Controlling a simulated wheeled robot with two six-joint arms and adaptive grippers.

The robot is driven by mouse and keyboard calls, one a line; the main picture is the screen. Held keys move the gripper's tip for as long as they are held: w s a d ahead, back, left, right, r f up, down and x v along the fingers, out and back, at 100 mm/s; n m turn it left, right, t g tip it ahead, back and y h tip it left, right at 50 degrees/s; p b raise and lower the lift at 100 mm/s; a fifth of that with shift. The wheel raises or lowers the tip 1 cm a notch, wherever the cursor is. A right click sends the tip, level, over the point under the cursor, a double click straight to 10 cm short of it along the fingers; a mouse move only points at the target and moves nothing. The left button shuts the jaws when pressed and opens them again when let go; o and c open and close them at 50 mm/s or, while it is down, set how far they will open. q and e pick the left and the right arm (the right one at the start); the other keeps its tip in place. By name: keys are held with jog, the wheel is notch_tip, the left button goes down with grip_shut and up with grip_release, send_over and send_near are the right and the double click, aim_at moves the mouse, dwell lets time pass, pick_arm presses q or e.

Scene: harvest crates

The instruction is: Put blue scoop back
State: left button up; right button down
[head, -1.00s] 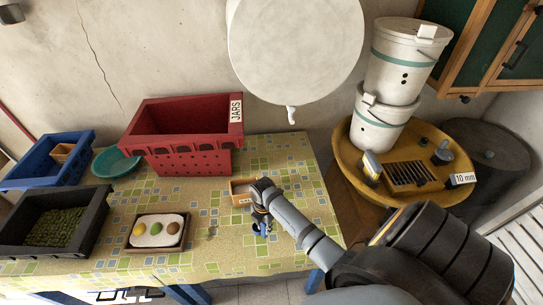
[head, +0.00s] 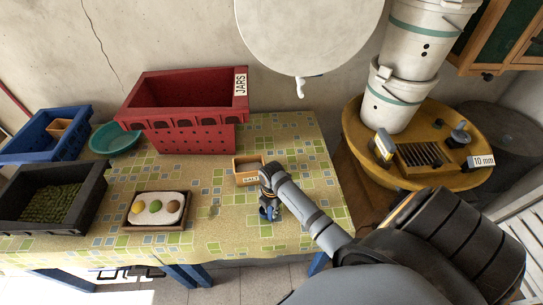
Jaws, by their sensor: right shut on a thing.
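My right gripper (head: 269,207) is low over the front right part of the table, its jaws pointing down. It is shut on a small blue thing (head: 272,213), which looks like the blue scoop; the jaws hide most of it. I cannot tell whether it touches the tabletop. A small labelled wooden box (head: 248,181) stands just behind and left of the gripper, partly covered by my wrist. My left gripper is not in view.
On the patterned table (head: 225,225) stand a red JARS crate (head: 190,138), a teal bowl (head: 112,142), a blue crate (head: 25,150), a dark crate of greens (head: 40,220) and a tray with egg-like things (head: 157,222). A round yellow table (head: 365,150) with white buckets (head: 392,105) is at right.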

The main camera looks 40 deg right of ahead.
jog(key=c, duration=1.6)
grip_release()
jog(key=shift+f, duration=0.1)
jog(key=o, duration=0.4)
jog(key=shift+w+d, duration=0.1)
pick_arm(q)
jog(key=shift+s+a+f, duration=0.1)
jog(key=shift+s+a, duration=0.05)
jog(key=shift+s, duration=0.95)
pick_arm(e)
jog(key=shift+r, duration=0.25)
notch_tip(320, 180, up, 12)
jog(key=shift+f+b, duration=0.1)
jog(key=shift+b, duration=0.5)
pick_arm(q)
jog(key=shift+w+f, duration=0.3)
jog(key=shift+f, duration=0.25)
